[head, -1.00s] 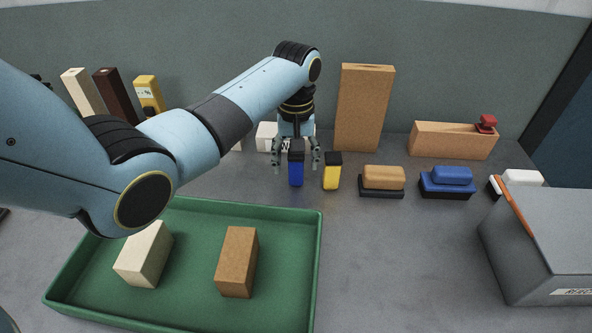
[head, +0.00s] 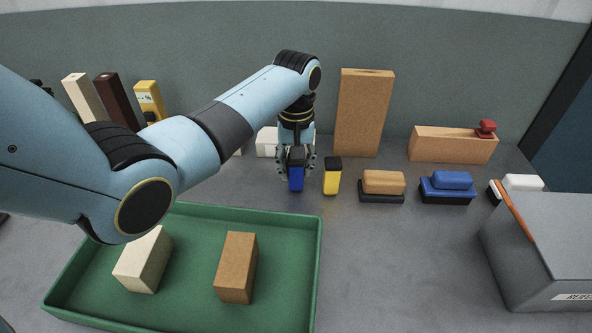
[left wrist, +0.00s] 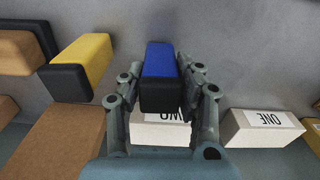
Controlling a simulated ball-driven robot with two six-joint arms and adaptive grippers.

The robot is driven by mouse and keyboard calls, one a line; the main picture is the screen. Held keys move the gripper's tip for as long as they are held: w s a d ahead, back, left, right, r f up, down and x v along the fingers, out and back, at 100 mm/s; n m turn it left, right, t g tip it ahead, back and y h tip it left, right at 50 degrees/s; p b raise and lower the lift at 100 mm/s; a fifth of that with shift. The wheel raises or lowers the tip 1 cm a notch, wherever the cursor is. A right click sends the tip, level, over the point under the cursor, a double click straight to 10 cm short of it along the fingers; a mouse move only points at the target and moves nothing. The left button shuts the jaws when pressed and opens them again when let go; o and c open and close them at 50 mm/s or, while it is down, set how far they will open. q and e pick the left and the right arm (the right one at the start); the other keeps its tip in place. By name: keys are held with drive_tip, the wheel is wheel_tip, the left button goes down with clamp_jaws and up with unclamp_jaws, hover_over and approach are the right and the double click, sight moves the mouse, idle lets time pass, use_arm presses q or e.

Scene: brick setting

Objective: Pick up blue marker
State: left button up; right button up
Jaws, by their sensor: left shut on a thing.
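The blue marker (head: 296,180) is a short blue block with a black cap, standing upright on the grey table in the head view. In the left wrist view the blue marker (left wrist: 160,62) sits between the fingers, black cap nearest the camera. My left gripper (head: 296,164) is around it from behind and above, and its fingers (left wrist: 162,85) are shut on its two sides. The marker's lower end appears at table level. My right gripper is not in view.
A yellow marker (head: 332,180) stands close to the right. Tan (head: 384,183) and blue (head: 447,184) erasers lie further right. A tall brown block (head: 364,112) and white boxes (left wrist: 262,127) are behind. A green tray (head: 250,212) holds two bricks in front.

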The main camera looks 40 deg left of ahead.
use_arm(q)
drive_tip(key=shift+r, duration=0.55)
wheel_tip(320, 180, up, 3)
drive_tip(key=shift+w, duration=0.1)
drive_tip(key=s+d+r+p, duration=0.1)
drive_tip(key=s+d+r, duration=0.5)
drive_tip(key=s, duration=0.4)
drive_tip(key=shift+r, duration=0.45)
